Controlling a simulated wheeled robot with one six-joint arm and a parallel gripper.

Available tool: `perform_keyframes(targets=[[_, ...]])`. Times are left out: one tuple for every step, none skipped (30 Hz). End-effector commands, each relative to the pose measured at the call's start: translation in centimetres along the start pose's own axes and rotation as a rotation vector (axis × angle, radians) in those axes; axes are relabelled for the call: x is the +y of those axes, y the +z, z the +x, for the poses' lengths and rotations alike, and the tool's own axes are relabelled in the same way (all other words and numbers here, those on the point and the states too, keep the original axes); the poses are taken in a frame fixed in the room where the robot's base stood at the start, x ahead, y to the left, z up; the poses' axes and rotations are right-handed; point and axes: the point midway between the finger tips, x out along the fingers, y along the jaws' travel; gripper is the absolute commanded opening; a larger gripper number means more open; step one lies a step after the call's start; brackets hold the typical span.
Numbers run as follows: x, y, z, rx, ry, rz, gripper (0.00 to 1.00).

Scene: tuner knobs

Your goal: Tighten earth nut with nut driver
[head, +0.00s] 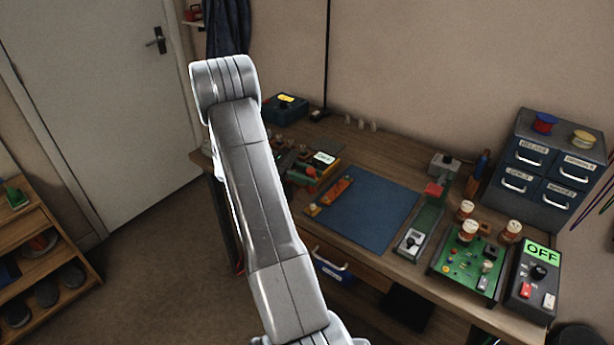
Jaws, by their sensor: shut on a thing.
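My arm rises through the middle of the head view and bends at the top. My gripper is not in view, so I cannot see what it holds. I cannot pick out a nut driver or an earth nut for sure. An orange strip with small fittings (334,191) lies at the left part of the blue mat (375,212). Tools and small parts (303,172) with red and green colours lie left of the mat, partly hidden by my arm. A green circuit board (461,257) with several capped cylinders stands at the right of the bench.
The wooden bench (405,150) runs along the wall. A control box reading OFF (540,272) stands at its right end, before a dark drawer cabinet (545,165) with spools on top. A grey switch unit (410,242) sits right of the mat. Most of the mat is clear.

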Motion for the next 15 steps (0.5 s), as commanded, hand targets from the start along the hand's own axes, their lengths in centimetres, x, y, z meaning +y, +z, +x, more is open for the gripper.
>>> perform_keyframes(targets=[[0.5,0.5,0.1,0.005,0.001,0.014,0.00],[0.5,0.6,0.1,0.005,0.001,0.014,0.00],[0.5,0.8,0.1,0.005,0.002,0.014,0.00],[0.5,1.1,0.0,0.005,0.001,0.015,0.00],[0.5,1.3,0.0,0.005,0.001,0.015,0.00],[0.5,1.6,0.0,0.005,0.001,0.015,0.00],[0.5,1.8,-0.1,0.005,0.001,0.016,0.00],[0.5,2.0,-0.1,0.005,0.001,0.016,0.00],[0.5,2.2,-0.1,0.005,0.001,0.016,0.00],[0.5,2.4,-0.1,0.005,0.001,0.016,0.00],[0.5,2.6,-0.2,0.005,0.001,0.017,0.00],[0.5,2.8,-0.2,0.005,0.002,0.017,0.00],[0.5,3.0,-0.2,0.005,0.002,0.016,0.00],[0.4,3.1,-0.3,0.004,0.001,0.014,0.00],[0.4,3.3,-0.3,0.004,0.001,0.013,0.00]])
